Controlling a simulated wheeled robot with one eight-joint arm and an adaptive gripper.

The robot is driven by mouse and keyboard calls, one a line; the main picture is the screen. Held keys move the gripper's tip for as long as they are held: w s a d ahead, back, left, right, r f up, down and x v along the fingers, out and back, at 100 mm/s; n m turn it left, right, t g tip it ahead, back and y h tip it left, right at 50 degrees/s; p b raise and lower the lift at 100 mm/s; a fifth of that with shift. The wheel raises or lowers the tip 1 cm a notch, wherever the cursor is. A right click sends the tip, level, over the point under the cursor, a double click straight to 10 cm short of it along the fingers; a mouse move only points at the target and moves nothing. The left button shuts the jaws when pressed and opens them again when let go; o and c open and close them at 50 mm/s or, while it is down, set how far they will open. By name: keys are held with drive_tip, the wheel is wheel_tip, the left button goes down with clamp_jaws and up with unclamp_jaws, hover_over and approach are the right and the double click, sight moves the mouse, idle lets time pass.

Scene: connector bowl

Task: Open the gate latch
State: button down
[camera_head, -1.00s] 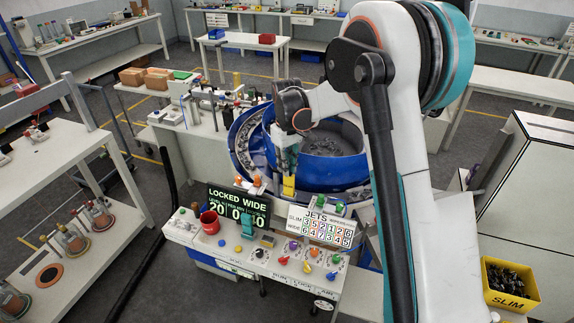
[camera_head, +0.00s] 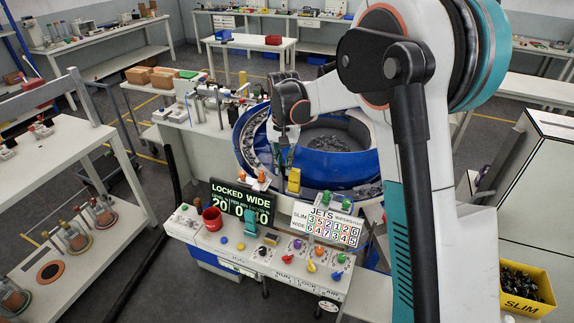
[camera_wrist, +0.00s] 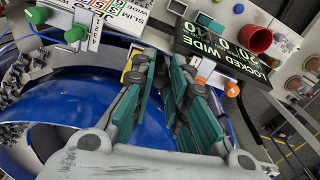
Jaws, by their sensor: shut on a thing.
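My gripper (camera_head: 283,165) reaches down at the near rim of the blue bowl (camera_head: 340,164). Its teal fingers also show in the wrist view (camera_wrist: 165,85). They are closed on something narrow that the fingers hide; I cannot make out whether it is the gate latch. A yellow block (camera_head: 293,180) stands just right of the fingers, and it shows left of them in the wrist view (camera_wrist: 134,75). Orange knobs (camera_head: 262,176) are to the left. A display (camera_head: 240,202) reads "LOCKED WIDE".
The white console (camera_head: 205,236) in front carries a red cup (camera_head: 211,220) and several coloured knobs. A "JETS" number board (camera_head: 326,224) stands behind its right half, with green knobs (camera_head: 326,197) above. A yellow "SLIM" bin (camera_head: 527,290) is at lower right.

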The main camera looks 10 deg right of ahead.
drive_tip(key=shift+w+a+m+b, duration=0.1)
drive_tip(key=shift+a+m+b, duration=0.25)
drive_tip(key=shift+m, duration=0.75)
drive_tip(key=shift+a+m+b, duration=0.15)
drive_tip(key=shift+a+m, duration=0.3)
drive_tip(key=shift+m, duration=0.65)
drive_tip(key=c, duration=1.5)
unclamp_jaws()
drive_tip(key=shift+c, duration=0.2)
drive_tip(key=shift+r, duration=0.1)
wheel_tip(320, 180, up, 12)
